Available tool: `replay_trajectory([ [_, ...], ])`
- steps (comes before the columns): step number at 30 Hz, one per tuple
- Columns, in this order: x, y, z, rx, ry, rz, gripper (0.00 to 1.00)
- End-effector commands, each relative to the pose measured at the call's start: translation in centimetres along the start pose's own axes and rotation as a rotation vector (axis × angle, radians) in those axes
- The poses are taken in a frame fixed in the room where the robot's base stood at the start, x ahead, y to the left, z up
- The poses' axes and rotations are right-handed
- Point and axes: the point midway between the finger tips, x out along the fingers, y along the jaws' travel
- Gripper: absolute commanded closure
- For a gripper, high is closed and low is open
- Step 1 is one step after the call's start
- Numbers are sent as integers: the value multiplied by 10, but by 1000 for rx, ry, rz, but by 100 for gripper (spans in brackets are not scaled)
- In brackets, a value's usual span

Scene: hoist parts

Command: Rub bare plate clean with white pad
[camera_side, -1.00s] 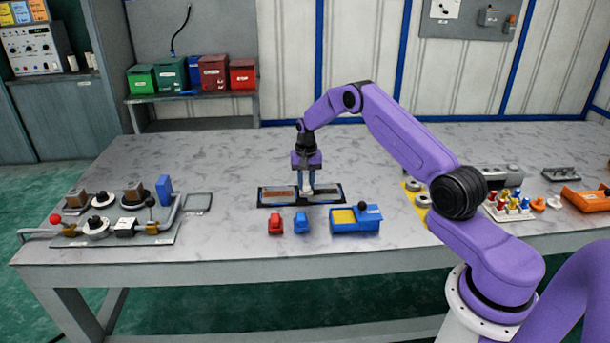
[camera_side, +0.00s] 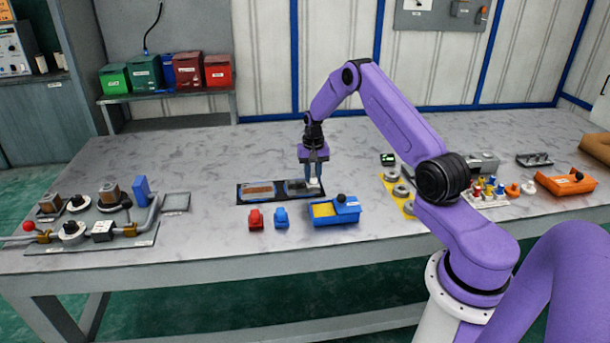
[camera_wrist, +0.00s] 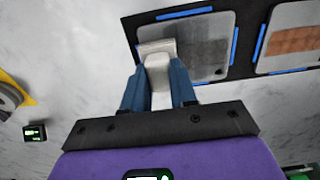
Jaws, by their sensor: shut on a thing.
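My gripper (camera_side: 313,187) is shut on a white pad (camera_wrist: 157,60), which sits between its blue fingers. The pad is at the right end of the bare grey plate (camera_side: 297,183) in the side view. In the wrist view the pad overlaps the near left part of this plate (camera_wrist: 212,25); it looks down on the surface, but firm contact cannot be told. A darker grey patch shows on the plate beside the pad. The other plate (camera_wrist: 278,66), with a brown patch, lies alongside on the same black mat (camera_side: 241,201).
The table behind the mat is clear.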

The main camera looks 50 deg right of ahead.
Motion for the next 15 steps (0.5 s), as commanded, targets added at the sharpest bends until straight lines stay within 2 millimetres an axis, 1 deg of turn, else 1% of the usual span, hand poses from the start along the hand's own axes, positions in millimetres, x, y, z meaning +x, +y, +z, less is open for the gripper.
replay_trajectory([
  [1, 1, 6, 1, 3, -3, 2, 100],
  [10, 1, 28, 0, 2, -2, 1, 100],
  [11, 1, 28, 0, 0, -2, 1, 100],
  [15, 1, 16, 1, -2, -2, 1, 100],
])
